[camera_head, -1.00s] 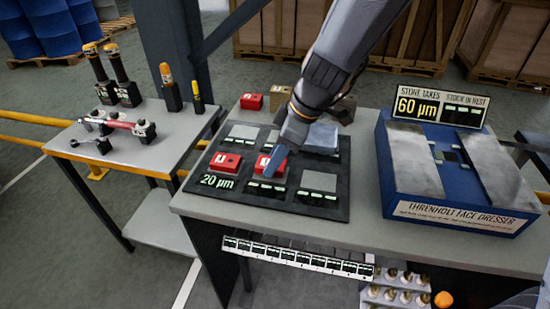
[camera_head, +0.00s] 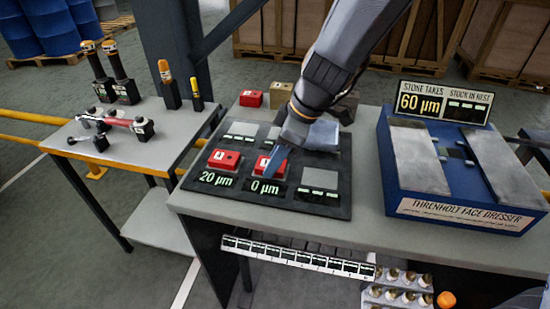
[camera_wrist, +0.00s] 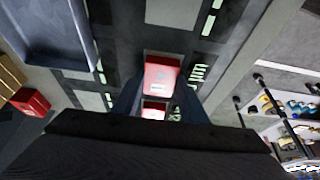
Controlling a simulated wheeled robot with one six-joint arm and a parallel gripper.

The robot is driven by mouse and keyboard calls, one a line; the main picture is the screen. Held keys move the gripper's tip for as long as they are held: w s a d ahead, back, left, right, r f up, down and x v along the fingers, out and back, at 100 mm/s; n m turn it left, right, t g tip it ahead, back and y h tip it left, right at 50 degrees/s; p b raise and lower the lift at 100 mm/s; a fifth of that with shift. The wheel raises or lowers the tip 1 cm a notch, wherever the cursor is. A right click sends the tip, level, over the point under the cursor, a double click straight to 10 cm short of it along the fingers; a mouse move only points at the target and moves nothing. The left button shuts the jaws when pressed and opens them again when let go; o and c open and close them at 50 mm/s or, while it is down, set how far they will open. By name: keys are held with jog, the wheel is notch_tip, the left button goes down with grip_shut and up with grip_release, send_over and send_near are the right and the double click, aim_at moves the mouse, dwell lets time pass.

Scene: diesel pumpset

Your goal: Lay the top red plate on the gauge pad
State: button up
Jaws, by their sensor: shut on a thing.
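My gripper (camera_head: 270,163) is shut on a red plate (camera_head: 262,165) at the middle of the front row on the black pad board (camera_head: 330,209). Its blue-grey finger covers part of the plate. The plate is at or just above its pad; I cannot tell whether it touches. The display in front reads 0 µm. The wrist view shows this plate (camera_wrist: 162,73) between the fingertips. A second red plate (camera_head: 225,160) lies on the front-left pad, with a display reading 20 µm. It seems to show lower between the fingers in the wrist view (camera_wrist: 153,110).
The front-right grey pad (camera_head: 320,179) is bare. A red block (camera_head: 251,99) and a tan block (camera_head: 280,94) stand behind the board. A grey tray (camera_head: 322,134) sits at its back right. The blue face dresser (camera_head: 455,190), signed 60 µm, stands to the right.

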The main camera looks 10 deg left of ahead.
jog(key=shift+f, duration=0.1)
jog(key=o, duration=1.5)
jog(key=v, duration=0.8)
jog(key=shift+r+p, duration=1.5)
jog(key=shift+r, duration=1.5)
